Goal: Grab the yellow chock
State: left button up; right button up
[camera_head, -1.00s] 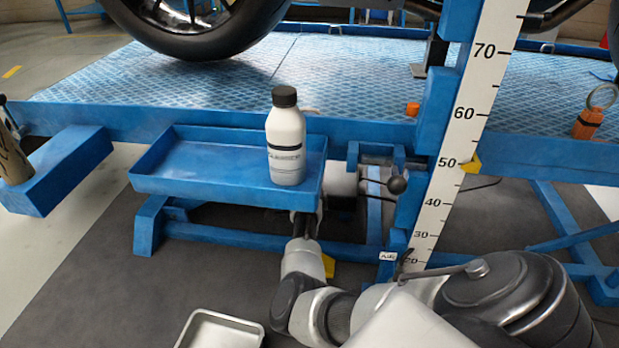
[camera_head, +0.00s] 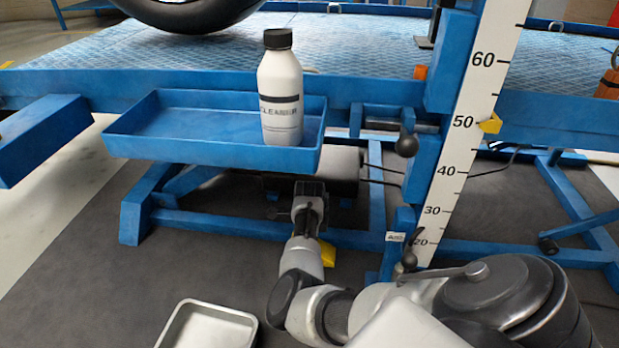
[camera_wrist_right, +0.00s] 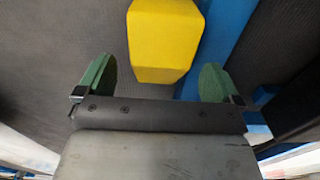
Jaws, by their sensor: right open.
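The yellow chock (camera_wrist_right: 166,42) is at the top of the right wrist view, ahead of my right gripper (camera_wrist_right: 155,84). Its near end lies roughly between the lines of the two green fingertips, with no contact visible. The gripper is open and empty. In the head view only a small part of the chock (camera_head: 328,254) shows beside my right forearm, low by the lift's base; the rest is hidden by my arm. My left gripper is not in view.
A blue tray (camera_head: 170,150) holding a cleaner bottle (camera_head: 281,92) overhangs my right arm's end. A blue lift post with a white scale (camera_head: 466,135) stands to the right. A blue bar (camera_wrist_right: 226,35) runs close beside the chock. A metal tray (camera_head: 208,328) sits at the bottom.

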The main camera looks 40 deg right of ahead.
notch_tip(320, 180, down, 2)
jog(key=shift+f+b, duration=0.1)
jog(key=shift+b, duration=0.4)
jog(key=shift+c, duration=0.3)
jog(key=c, duration=1.2)
jog(key=shift+r, duration=0.2)
